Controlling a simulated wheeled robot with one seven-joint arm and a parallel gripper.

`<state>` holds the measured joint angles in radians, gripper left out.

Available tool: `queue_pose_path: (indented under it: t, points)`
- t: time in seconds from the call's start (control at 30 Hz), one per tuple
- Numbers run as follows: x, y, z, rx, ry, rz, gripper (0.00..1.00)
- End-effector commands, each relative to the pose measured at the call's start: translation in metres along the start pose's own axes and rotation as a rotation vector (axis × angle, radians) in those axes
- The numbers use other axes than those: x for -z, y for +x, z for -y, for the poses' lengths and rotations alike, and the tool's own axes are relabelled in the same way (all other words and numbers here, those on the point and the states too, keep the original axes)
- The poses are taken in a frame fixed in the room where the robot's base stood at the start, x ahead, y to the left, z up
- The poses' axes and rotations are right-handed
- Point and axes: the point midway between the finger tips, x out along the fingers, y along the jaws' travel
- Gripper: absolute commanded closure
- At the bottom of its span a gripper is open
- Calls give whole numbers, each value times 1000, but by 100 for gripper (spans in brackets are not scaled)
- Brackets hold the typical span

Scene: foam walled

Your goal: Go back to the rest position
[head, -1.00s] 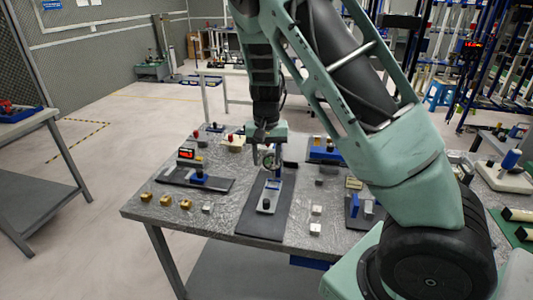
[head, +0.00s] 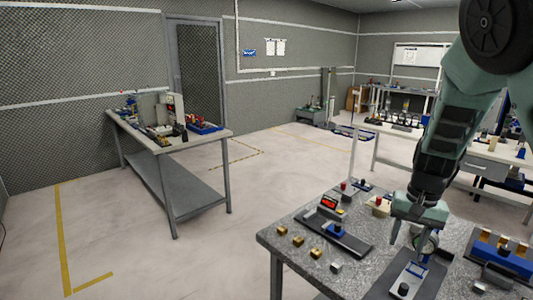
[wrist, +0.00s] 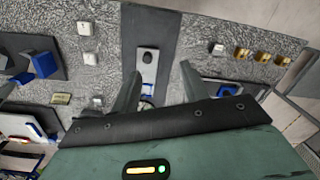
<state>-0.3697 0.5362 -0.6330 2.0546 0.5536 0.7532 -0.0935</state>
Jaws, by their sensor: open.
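My gripper (head: 418,232) is above the near grey table (head: 300,229), over a dark mat (head: 409,284) that bears a blue stand with a round dial gauge. In the wrist view my gripper's two fingers (wrist: 158,88) are apart, with nothing seen held between them. The dark mat (wrist: 150,28) runs away beyond the fingertips there, with a pale block on it. The blue stand is mostly hidden behind the gripper in the wrist view.
A second table (head: 168,142) with devices stands at the left wall. The floor (head: 230,210) between the tables is clear.

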Motion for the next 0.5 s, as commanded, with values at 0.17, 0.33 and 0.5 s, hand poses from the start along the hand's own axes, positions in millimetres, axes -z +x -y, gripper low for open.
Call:
queue_pose_path:
  t: [0.17, 0.33, 0.5]
  points:
    - [-108, -5, 69, 78, -317, 86, 55]
    - [-220, -20, 96, 87, -691, 94, 55]
    - [-299, -26, 86, 41, -1008, 42, 55]
